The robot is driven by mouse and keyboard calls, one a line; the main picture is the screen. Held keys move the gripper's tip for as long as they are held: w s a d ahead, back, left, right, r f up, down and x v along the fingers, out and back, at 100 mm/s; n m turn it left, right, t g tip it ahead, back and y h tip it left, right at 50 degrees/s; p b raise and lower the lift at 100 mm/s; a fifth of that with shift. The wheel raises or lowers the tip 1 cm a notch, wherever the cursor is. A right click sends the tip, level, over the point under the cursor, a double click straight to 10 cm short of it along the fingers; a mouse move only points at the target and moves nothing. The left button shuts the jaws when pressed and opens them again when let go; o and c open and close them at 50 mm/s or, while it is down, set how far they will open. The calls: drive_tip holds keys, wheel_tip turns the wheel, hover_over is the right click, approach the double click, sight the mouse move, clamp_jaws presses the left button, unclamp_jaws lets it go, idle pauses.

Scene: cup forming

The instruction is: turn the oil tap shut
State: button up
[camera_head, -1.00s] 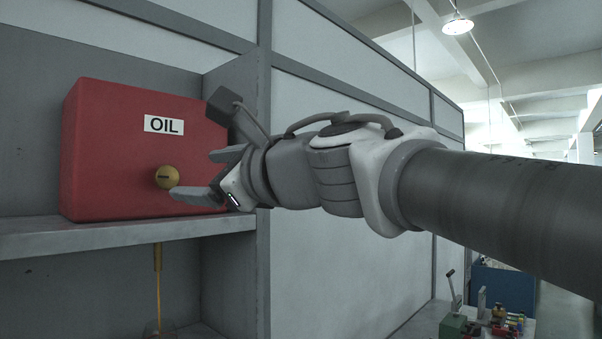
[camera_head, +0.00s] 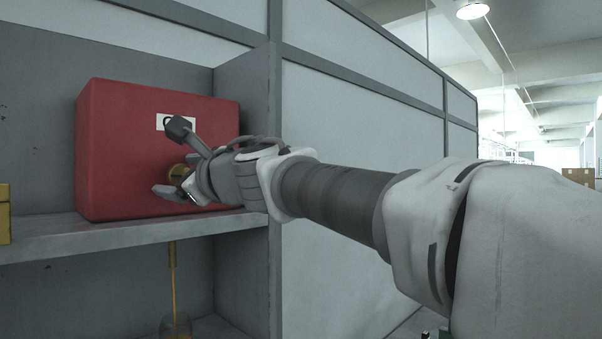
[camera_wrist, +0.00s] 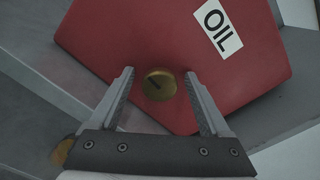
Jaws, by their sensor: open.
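The oil tap is a round brass knob (camera_wrist: 159,85) with a dark slot, on the front of a red box (camera_head: 150,188) labelled OIL. In the wrist view my gripper (camera_wrist: 160,88) is open, with one finger on each side of the knob. I cannot tell if either finger touches it. In the head view my gripper (camera_head: 166,183) is at the box front and partly covers the knob (camera_head: 177,172) and the label. An orange-yellow stream (camera_head: 173,291) runs from a spout below the shelf into a glass container (camera_head: 176,325).
The red box stands on a grey shelf (camera_head: 130,238), beside a grey upright panel on its right. A yellow object (camera_head: 4,213) sits at the left edge of the shelf. Cardboard boxes (camera_head: 578,177) show far off at the right.

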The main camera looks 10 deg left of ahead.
clamp_jaws()
idle(0.3)
drive_tip(key=shift+m, duration=0.3)
drive_tip(key=m+p, duration=0.1)
drive_tip(key=m, duration=0.2)
drive_tip(key=shift+d+r+p, duration=0.1)
drive_tip(key=shift+r+p, duration=0.05)
drive_tip(key=shift+p, duration=0.2)
drive_tip(key=m+p, duration=0.1)
drive_tip(key=m, duration=0.4)
drive_tip(key=shift+w+p, duration=0.15)
drive_tip(key=shift+p, duration=0.2)
drive_tip(key=m+p, duration=0.2)
drive_tip(key=m, duration=0.3)
drive_tip(key=shift+d, duration=0.1)
drive_tip(key=shift+w+m+p, duration=0.1)
drive_tip(key=shift+m+p, duration=0.4)
drive_tip(key=shift+m, duration=1.4)
drive_tip(key=shift+f, duration=0.2)
